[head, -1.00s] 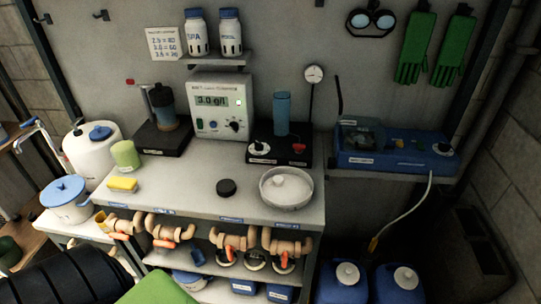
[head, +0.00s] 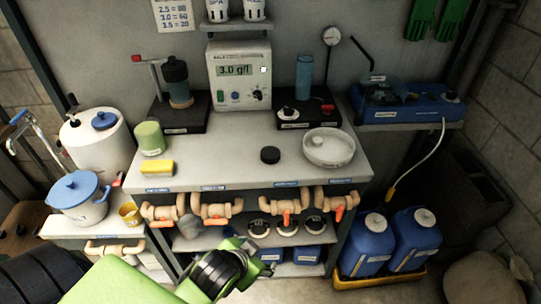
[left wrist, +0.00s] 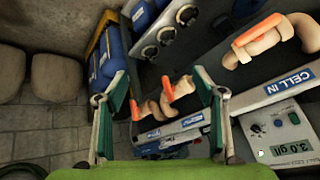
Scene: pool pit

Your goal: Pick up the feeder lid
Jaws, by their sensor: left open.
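A small black round disc (head: 270,154), which looks like the feeder lid, lies flat on the grey counter (head: 222,171) between the yellow sponge and the clear round dish. My left gripper (head: 254,258) is low in front of the counter, below the disc and in front of the lower shelf. The left wrist view shows its two fingers (left wrist: 161,97) spread apart with nothing held between them. The disc is not seen in the left wrist view. My right gripper is not in view.
A clear dish (head: 329,149) stands right of the disc, and a yellow sponge (head: 157,168) lies to its left. Valves with orange handles (head: 216,208) stick out under the counter's front edge. Blue jugs (head: 366,244) stand at the lower right.

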